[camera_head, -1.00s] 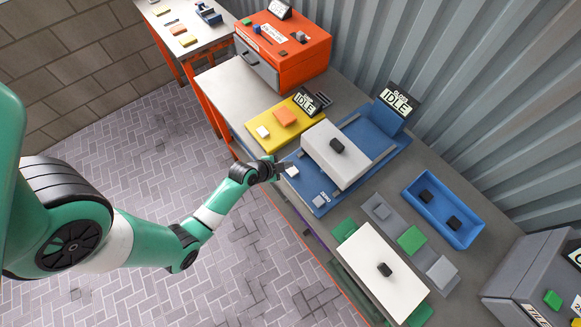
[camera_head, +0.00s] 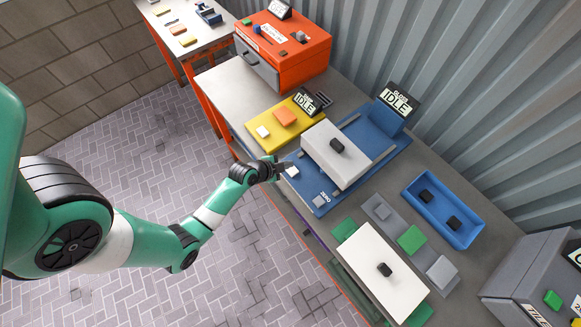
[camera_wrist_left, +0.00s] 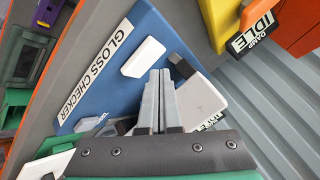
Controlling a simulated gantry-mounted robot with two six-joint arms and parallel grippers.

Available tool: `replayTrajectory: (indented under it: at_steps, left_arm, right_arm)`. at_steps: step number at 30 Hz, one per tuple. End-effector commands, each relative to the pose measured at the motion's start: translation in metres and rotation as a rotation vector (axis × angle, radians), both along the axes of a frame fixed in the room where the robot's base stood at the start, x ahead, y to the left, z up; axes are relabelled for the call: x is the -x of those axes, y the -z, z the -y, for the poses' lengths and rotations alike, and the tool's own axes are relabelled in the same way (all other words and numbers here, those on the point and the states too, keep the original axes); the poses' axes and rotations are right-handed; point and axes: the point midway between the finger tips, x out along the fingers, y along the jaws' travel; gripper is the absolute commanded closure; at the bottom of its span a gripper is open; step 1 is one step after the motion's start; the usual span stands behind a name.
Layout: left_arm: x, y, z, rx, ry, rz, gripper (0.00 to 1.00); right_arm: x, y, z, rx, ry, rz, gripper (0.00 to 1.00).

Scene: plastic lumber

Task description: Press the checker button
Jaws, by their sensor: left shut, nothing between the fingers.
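The gloss checker is a blue plate (camera_head: 328,184) on the bench, labelled GLOSS CHECKER on its edge in the left wrist view (camera_wrist_left: 115,50). A white button (camera_head: 292,172) sits on its front left part and shows as a white block in the wrist view (camera_wrist_left: 143,57). A small grey ZERO button (camera_head: 319,201) is nearer. A white board with a black knob (camera_head: 336,168) lies on the plate. My left gripper (camera_head: 285,167) is shut and empty, beside the white button; its fingertips (camera_wrist_left: 160,75) appear just short of it. Whether they touch, I cannot tell.
The checker's screen (camera_head: 396,98) reads IDLE. A yellow station (camera_head: 258,118) with white and orange blocks stands to the left, and an orange box (camera_head: 305,65) behind it. A blue tray (camera_head: 463,232) and another white board (camera_head: 375,260) lie to the right.

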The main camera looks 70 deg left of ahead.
Motion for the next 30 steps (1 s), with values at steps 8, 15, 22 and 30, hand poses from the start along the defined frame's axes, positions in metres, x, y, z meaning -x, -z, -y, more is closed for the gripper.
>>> replayTrajectory:
  at_steps: [8, 15, 22, 30]
  left_arm:
    - [0.000, 0.006, 0.000, 0.000, 0.000, 0.000, 1.00]
    - [0.000, 0.009, 0.000, 0.000, 0.000, 0.000, 1.00]
    - [0.000, 0.009, 0.000, 0.000, 0.000, 0.000, 1.00]
    - [0.000, 0.012, 0.000, 0.000, 0.000, 0.000, 1.00]
  right_arm:
    - [0.000, 0.005, 0.000, 0.000, 0.000, 0.000, 0.21]
    - [0.000, 0.007, 0.000, 0.000, 0.000, 0.000, 0.21]
    - [0.000, 0.007, 0.000, 0.000, 0.000, 0.000, 0.21]
    - [0.000, 0.010, 0.000, 0.000, 0.000, 0.000, 0.21]
